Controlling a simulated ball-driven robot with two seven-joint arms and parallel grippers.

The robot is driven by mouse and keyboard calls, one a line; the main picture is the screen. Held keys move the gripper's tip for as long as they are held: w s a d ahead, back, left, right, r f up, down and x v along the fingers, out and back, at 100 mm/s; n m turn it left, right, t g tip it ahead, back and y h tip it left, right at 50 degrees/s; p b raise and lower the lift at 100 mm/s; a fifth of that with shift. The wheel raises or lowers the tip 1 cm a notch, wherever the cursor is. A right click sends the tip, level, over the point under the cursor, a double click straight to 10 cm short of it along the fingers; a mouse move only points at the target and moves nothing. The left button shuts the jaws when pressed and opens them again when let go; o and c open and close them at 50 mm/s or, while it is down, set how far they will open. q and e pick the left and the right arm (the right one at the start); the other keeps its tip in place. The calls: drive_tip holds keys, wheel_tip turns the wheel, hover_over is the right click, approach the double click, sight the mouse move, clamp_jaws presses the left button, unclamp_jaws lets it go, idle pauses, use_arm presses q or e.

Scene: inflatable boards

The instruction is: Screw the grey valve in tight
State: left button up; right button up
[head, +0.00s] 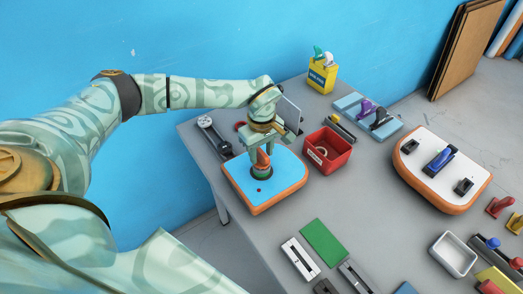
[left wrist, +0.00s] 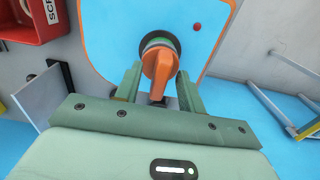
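A valve stands upright on the blue board with an orange rim (head: 280,182). Its orange handle (left wrist: 160,63) rises from a dark and grey-green ring, and the handle also shows in the head view (head: 262,158). No clearly grey valve shows elsewhere on this board. My left gripper (left wrist: 160,78) comes down over the valve, one finger on each side of the orange handle. The fingers are close to the handle, but whether they press on it cannot be told. The valve's seat is partly hidden. My right gripper is in neither view.
A red bin (head: 327,150) stands right beside the blue board. A small red dot (left wrist: 197,27) is on the board's face. A white board (head: 420,168) with a blue-handled tool lies to the right. A green mat (head: 323,242) lies in front. Bare table (head: 375,205) separates the boards.

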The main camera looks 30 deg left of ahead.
sight(261, 151)
use_arm(q)
drive_tip(key=shift+r, duration=0.1)
wheel_tip(261, 151, up, 16)
drive_tip(key=p, duration=0.1)
drive_tip(key=shift+p, duration=0.35)
